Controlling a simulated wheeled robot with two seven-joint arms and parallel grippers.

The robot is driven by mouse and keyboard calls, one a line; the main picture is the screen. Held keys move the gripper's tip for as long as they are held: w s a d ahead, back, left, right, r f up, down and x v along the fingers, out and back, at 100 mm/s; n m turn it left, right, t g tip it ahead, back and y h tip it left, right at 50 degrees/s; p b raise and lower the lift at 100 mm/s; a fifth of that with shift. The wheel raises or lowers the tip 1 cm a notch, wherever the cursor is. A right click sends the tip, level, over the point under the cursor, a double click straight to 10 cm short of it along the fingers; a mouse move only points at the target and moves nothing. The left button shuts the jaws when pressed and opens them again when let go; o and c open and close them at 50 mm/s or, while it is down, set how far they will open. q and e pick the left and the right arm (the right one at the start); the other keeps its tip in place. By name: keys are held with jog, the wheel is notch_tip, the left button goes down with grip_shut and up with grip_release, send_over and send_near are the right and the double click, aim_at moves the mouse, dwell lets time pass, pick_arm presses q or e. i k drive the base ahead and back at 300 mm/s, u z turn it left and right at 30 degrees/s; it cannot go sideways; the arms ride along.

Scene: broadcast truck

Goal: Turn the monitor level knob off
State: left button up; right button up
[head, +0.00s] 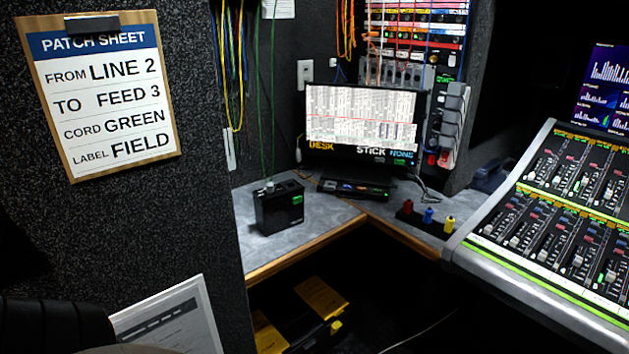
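No knob in view carries a label I can read as monitor level. A small black box (279,212) stands on the grey corner desk, with a light knob-like part (269,186) on its top and a green light or label on its front. The setting of that part is too small to tell. A lit monitor (361,117) stands behind it on the desk, with the words DESK, STICK and NONE along its lower edge. Neither of my grippers is in view.
A mixing console (550,270) with several faders fills the right side. Red, blue and yellow plugs stand in a holder (407,217) at the desk edge. A patch sheet clipboard (104,100) hangs on the dark left wall. Bare desk (335,214) lies right of the box.

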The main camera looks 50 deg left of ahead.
aim_at(269, 186)
jog(key=i, duration=1.25)
jog(key=u, duration=1.75)
